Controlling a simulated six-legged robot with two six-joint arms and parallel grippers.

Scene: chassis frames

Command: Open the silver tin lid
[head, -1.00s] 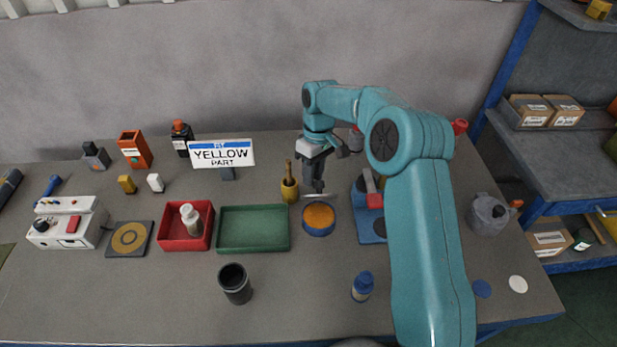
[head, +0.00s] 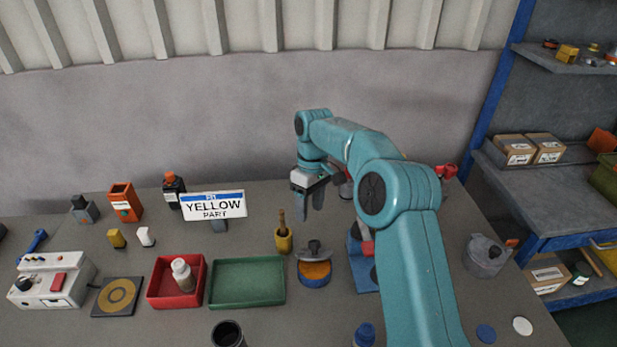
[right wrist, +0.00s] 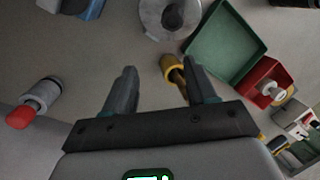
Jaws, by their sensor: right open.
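The round tin (head: 314,279) stands on the table, blue at the rim with an orange face showing at the front. Its silver lid (head: 313,256), with a dark knob, sits over the back part of the tin's top; I cannot tell exactly how it rests. In the right wrist view the lid (right wrist: 154,22) is a silver disc at the top edge. My right gripper (head: 311,201) is open and empty, raised above and behind the tin. Its two fingers (right wrist: 160,80) also show apart in the right wrist view. My left gripper is not in view.
A yellow mortar with pestle (head: 283,242) stands just left of the tin. The green tray (head: 247,303) and red bin (head: 153,295) are further left. A blue stand (head: 362,270) is close on the right. A grey pot (head: 487,257) is far right.

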